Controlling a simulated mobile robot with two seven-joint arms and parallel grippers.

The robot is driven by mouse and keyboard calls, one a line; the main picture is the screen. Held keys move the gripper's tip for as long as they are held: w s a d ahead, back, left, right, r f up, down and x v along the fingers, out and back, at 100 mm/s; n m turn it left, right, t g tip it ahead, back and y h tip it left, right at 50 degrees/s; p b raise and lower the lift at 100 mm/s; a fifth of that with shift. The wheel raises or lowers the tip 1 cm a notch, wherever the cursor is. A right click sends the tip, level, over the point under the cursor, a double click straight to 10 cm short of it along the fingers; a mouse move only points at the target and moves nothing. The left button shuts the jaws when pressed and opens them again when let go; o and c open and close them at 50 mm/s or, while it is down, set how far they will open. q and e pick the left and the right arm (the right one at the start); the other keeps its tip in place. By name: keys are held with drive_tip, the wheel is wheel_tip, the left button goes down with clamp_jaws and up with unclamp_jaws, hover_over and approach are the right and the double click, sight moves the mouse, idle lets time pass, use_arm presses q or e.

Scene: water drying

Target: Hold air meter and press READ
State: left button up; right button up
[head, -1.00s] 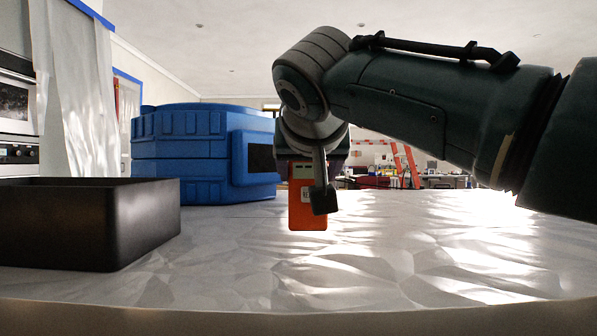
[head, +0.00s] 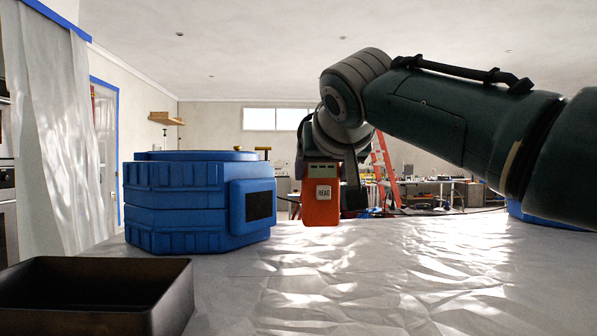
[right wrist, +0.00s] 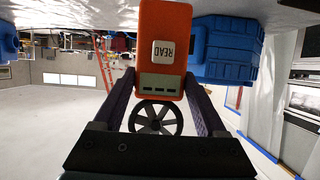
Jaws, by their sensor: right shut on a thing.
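The orange air meter (head: 320,212) hangs from my right gripper (head: 322,160) above the sheeted table, in the middle of the head view. Its white READ button (head: 323,192) faces the head camera. The right wrist view shows the air meter (right wrist: 164,22) upside down between the two fingers of my right gripper (right wrist: 160,92), which are shut on it. There the READ button (right wrist: 163,52), a grey display with dark dashes (right wrist: 160,85) and a dark round fan (right wrist: 156,118) show clearly. My left gripper is in neither view.
A large blue machine (head: 155,205) with a dark panel stands left of the meter. A black open box (head: 175,310) sits at the front left. The sheeted table (head: 380,280) is clear at front and right. Another blue object (head: 545,217) shows behind my right arm.

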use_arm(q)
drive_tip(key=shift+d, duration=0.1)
